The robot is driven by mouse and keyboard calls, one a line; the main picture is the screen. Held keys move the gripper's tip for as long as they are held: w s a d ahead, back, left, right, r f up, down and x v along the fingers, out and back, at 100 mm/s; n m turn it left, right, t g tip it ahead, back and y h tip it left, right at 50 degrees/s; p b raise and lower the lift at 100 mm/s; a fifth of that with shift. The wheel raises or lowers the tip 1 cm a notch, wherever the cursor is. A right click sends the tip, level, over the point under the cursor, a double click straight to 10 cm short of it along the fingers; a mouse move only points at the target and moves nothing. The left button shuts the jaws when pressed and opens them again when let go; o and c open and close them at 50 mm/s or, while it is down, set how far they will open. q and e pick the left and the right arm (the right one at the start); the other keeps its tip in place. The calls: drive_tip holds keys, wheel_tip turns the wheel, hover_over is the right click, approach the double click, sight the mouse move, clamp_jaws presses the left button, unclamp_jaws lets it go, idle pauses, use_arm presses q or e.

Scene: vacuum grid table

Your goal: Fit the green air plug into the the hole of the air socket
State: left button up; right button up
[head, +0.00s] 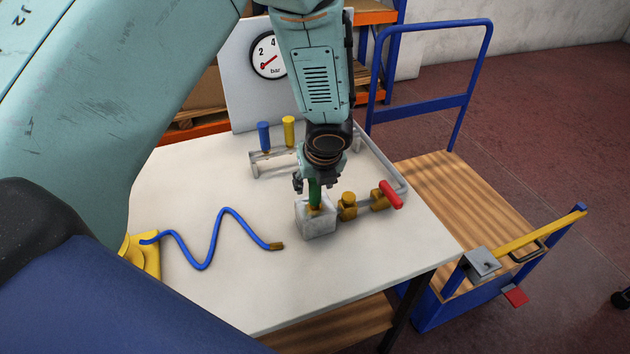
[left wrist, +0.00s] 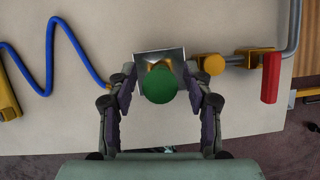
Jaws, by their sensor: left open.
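The green air plug (head: 315,190) stands upright at the top of the grey air socket block (head: 318,225), with brass showing at its lower end. I cannot tell how deep it sits in the hole. My left gripper (head: 313,182) is above the block, with its fingers around the plug. In the left wrist view the plug's round green top (left wrist: 160,86) lies between the two spread fingers of that gripper (left wrist: 160,75), with gaps on both sides. The socket block (left wrist: 147,56) shows partly behind it. My right gripper is in neither view.
Brass fittings (head: 347,206) and a red valve handle (head: 391,194) stand right of the block. A blue hose (head: 205,262) lies to the left. A blue plug (head: 264,136) and a yellow plug (head: 289,131) stand at the back. The front tabletop (head: 270,300) is clear.

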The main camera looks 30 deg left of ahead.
use_arm(q)
drive_tip(key=shift+r, duration=0.1)
drive_tip(key=v, duration=0.7)
drive_tip(key=shift+r, duration=0.15)
drive_tip(key=shift+s+d, duration=0.1)
idle(0.7)
